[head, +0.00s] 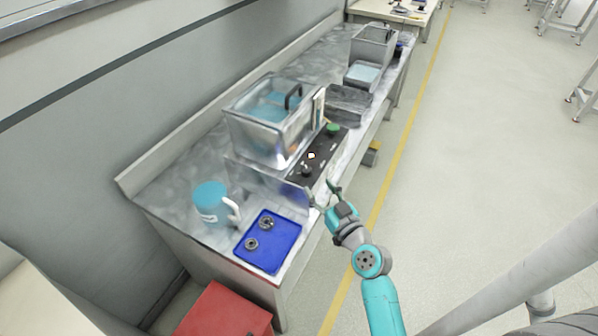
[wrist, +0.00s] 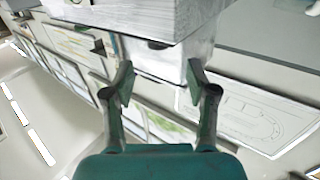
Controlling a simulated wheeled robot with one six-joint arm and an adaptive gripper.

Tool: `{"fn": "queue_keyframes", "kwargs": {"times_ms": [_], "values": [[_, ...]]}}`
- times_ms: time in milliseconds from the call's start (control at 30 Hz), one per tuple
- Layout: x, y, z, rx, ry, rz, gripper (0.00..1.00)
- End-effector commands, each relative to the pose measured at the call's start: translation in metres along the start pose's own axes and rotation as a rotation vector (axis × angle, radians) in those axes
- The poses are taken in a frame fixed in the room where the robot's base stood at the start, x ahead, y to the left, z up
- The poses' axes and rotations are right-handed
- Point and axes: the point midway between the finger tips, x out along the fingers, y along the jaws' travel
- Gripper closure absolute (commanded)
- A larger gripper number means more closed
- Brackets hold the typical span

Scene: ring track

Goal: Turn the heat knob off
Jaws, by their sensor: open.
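A black control panel (head: 318,155) runs along the front of a clear-walled metal water tank (head: 268,125) on the bench. A dark knob (head: 306,171) sits at the near end of the panel, a small red and white part (head: 311,156) in its middle and a green knob (head: 333,129) at its far end. I cannot tell which is the heat knob, nor its setting. My gripper (head: 325,193) is open and empty at the bench's front edge, near the panel's near end and apart from it. In the wrist view, my spread fingers (wrist: 160,80) show no knob between them.
A blue tray (head: 282,252) with metal rings and a blue jug (head: 211,201) stand at the near end of the bench. A clear upright plate (head: 262,177) stands near the panel. A red box (head: 226,312) is below. The floor at right is open.

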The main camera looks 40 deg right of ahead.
Motion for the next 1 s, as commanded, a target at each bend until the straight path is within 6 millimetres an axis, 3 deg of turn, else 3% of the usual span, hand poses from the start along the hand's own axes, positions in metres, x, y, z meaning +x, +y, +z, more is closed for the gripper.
{"fn": "queue_keyframes", "kwargs": {"times_ms": [300,500,933,967,1000], "values": [[0.054,-0.001,-0.001,-0.001,0.001,-0.002,0.43],[0.076,0.000,-0.001,-0.001,0.001,-0.001,0.43],[0.085,-0.001,0.000,0.000,0.001,0.000,0.43],[0.085,-0.001,0.000,0.000,0.001,0.000,0.45],[0.084,-0.001,0.000,0.000,0.001,0.000,0.55]]}}
